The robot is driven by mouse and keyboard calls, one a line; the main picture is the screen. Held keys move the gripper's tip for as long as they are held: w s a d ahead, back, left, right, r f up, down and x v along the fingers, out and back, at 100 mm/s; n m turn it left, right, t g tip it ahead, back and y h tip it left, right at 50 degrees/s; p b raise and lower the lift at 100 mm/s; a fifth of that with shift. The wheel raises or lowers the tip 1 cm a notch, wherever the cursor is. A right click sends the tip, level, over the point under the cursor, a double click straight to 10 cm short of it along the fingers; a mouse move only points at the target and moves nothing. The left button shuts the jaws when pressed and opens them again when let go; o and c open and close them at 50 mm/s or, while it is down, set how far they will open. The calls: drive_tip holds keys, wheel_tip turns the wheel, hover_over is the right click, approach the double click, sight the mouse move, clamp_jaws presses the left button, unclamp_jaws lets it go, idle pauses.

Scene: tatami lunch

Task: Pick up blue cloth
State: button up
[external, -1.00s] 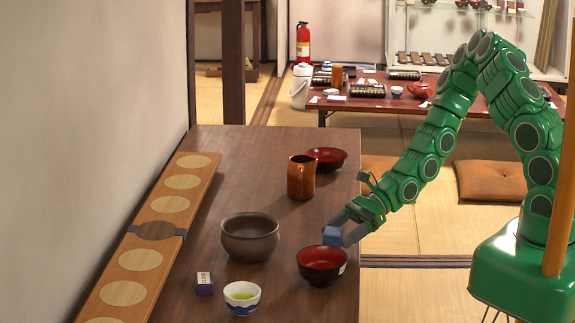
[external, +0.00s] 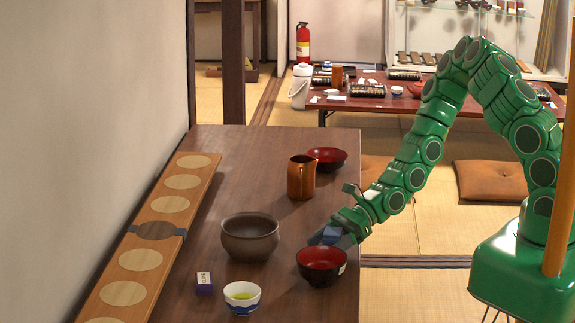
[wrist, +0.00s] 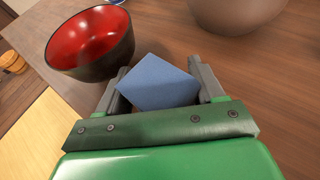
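The blue cloth (external: 331,236) shows as a small folded block near the right edge of the dark table, just behind the red-and-black bowl. My gripper (external: 326,237) is around it, coming in from the right. In the wrist view the cloth (wrist: 158,82) lies tilted between my two grey fingers (wrist: 157,80) and fills most of the gap. The fingers stand well apart, one at each side of it. I cannot tell whether they press on it, or whether its underside touches the table.
The red-and-black bowl (external: 322,267) is close in front of my gripper. A brown bowl (external: 250,238) stands to the left, a copper mug (external: 301,178) and red dish (external: 326,158) farther back. A tea cup (external: 242,298) and small labelled block (external: 204,283) are at the front.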

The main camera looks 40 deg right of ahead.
drive_tip(key=c, duration=0.5)
drive_tip(key=shift+r, duration=0.1)
drive_tip(key=shift+r, duration=4.95)
